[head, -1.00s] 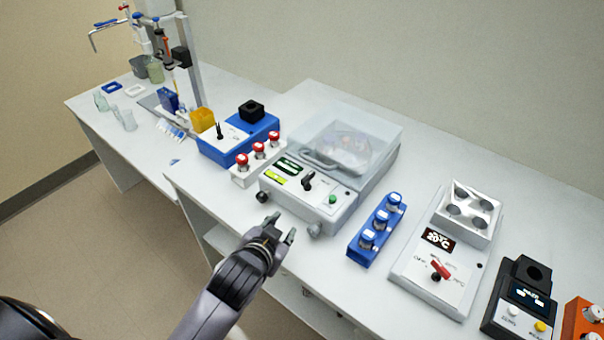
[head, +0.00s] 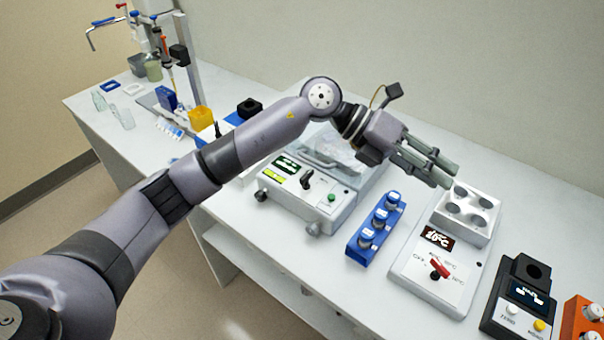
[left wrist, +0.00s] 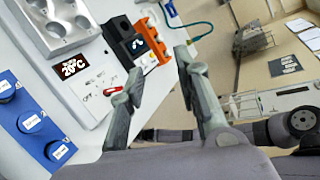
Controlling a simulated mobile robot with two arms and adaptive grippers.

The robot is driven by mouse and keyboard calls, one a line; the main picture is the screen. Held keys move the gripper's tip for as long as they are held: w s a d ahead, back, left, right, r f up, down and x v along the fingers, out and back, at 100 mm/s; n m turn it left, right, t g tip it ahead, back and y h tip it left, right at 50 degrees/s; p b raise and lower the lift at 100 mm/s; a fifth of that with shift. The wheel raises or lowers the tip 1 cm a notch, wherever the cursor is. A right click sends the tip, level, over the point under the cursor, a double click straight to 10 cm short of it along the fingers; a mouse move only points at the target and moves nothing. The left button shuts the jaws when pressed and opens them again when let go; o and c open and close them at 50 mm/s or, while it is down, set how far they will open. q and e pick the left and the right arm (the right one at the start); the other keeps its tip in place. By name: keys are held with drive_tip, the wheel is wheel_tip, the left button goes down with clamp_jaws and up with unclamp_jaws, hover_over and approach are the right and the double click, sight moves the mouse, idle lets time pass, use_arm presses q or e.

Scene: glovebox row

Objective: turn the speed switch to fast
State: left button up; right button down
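My left gripper (head: 447,172) is high over the bench, near the metal block of the heater, well right of both. Its fingers are apart and empty, also in the left wrist view (left wrist: 160,62). My right gripper is not in view.
A blue rack with capped vials (head: 361,249) and a heater with a red knob (head: 416,271) stand right of the centrifuge. A black device (head: 510,318) and an orange one (head: 574,321) stand further right. A pipette stand (head: 188,75) is at the far left.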

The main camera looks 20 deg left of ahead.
use_arm(q)
drive_tip(key=w+a+f+y, duration=0.1)
drive_tip(key=w+a+y, duration=0.1)
drive_tip(key=a+y, duration=0.25)
drive_tip(key=w+a+f+y, duration=0.2)
drive_tip(key=w+a+y, duration=0.1)
drive_tip(key=a, duration=0.3)
drive_tip(key=n+t+y, duration=0.1)
drive_tip(key=n+y, duration=0.1)
drive_tip(key=y, duration=0.4)
approach(302, 179)
wheel_tip(302, 179, down, 8)
drive_tip(key=p, duration=0.5)
drive_tip(key=shift+s+a+r, duration=0.1)
drive_tip(key=shift+f, duration=0.4)
clamp_jaws()
